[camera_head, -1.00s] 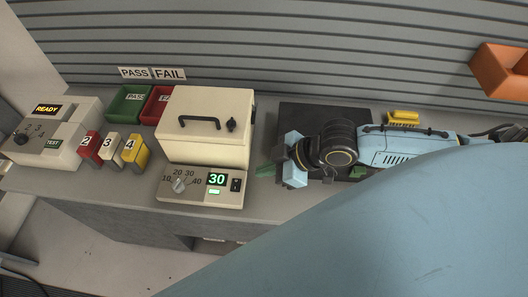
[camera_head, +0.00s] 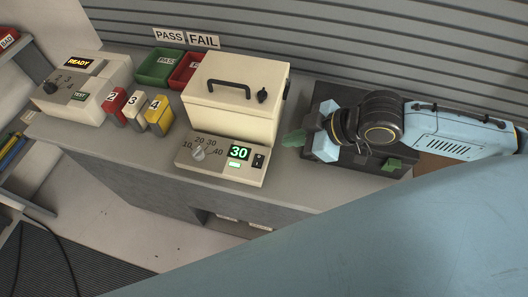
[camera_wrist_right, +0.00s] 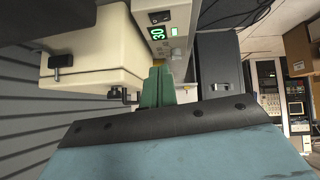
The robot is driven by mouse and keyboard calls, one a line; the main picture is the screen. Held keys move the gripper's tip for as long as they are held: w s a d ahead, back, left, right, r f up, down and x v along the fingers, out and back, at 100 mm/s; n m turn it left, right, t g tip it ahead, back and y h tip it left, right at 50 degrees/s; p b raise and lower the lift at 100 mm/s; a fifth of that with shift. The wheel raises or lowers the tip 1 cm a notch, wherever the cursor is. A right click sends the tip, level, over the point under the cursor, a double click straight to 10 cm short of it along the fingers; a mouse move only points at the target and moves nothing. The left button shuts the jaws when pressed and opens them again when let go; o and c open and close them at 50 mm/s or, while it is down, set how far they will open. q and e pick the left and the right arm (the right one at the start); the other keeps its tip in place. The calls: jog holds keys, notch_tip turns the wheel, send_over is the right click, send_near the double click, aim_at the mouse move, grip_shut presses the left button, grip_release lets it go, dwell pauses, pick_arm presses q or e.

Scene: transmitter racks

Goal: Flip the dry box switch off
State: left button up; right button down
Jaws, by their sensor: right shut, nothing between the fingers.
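The dry box (camera_head: 235,95) is a cream box with a black handle and latch on its lid. Its front panel has a grey dial, a lit display reading 30, a small lit green indicator and a black rocker switch (camera_head: 258,161) at the right end. The switch also shows in the wrist view (camera_wrist_right: 158,17), above the display; which way it is pressed is too small to tell. My right gripper (camera_head: 293,138) is shut and empty, its green fingertips pointing left, just right of the panel and apart from the switch. The fingertips show in the wrist view (camera_wrist_right: 157,87). My left gripper is out of view.
Left of the dry box stand several coloured numbered blocks (camera_head: 133,108) and a tester (camera_head: 85,88) reading READY. Green PASS (camera_head: 160,68) and red FAIL (camera_head: 183,72) bins sit behind. A dark case (camera_head: 325,95) lies under my right forearm. The ribbed wall closes the back.

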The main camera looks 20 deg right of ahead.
send_over(258, 160)
jog(key=s+d, duration=0.1)
jog(key=d, duration=0.1)
jog(key=f, duration=0.6)
jog(key=shift+a+f, duration=0.25)
jog(key=f, duration=0.3)
jog(key=shift+w+f, duration=0.25)
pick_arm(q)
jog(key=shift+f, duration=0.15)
pick_arm(e)
jog(key=shift+f, duration=0.5)
